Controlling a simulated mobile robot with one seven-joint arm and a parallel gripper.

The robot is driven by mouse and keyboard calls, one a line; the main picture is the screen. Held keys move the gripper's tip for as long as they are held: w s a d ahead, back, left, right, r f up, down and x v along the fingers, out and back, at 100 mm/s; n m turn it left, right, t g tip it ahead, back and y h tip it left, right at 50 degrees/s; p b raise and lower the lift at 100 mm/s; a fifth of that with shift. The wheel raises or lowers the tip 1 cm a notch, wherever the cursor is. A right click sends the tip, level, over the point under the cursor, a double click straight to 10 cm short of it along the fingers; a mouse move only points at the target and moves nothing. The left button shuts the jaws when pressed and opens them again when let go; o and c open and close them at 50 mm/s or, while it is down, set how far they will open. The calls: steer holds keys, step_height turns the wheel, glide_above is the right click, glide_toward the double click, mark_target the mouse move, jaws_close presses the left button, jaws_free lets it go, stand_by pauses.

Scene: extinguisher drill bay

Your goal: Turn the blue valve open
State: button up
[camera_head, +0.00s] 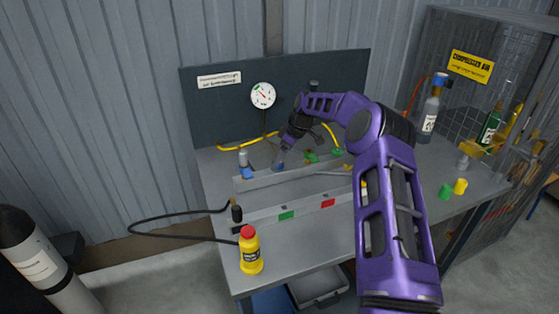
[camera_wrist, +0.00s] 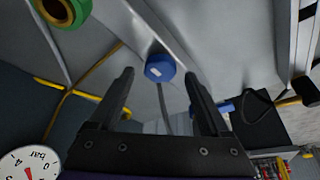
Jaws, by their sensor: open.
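A round blue valve knob (camera_wrist: 160,67) with a small pale mark shows between my fingertips in the wrist view. It sits beside a grey rail, on or near the bench. My gripper (camera_wrist: 159,76) is open, with one finger to either side of the knob. I cannot tell whether the fingers touch it. In the head view my gripper (camera_head: 283,150) points down at the bench, and the blue at its tip is small and partly hidden. A second blue part (camera_head: 247,173) lies further left; a blue piece (camera_wrist: 224,107) also shows behind the right finger in the wrist view.
A pressure gauge (camera_head: 263,95) hangs on the dark back panel. Green parts (camera_head: 310,157) are just right of my gripper. A yellow bottle (camera_head: 251,252) stands at the bench's front left. Further right are green and yellow caps (camera_head: 460,186) and a wire cage (camera_head: 480,90).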

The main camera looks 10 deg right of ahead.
steer(key=v, duration=1.6)
steer(key=shift+d+r, duration=0.15)
steer(key=shift+d, duration=0.05)
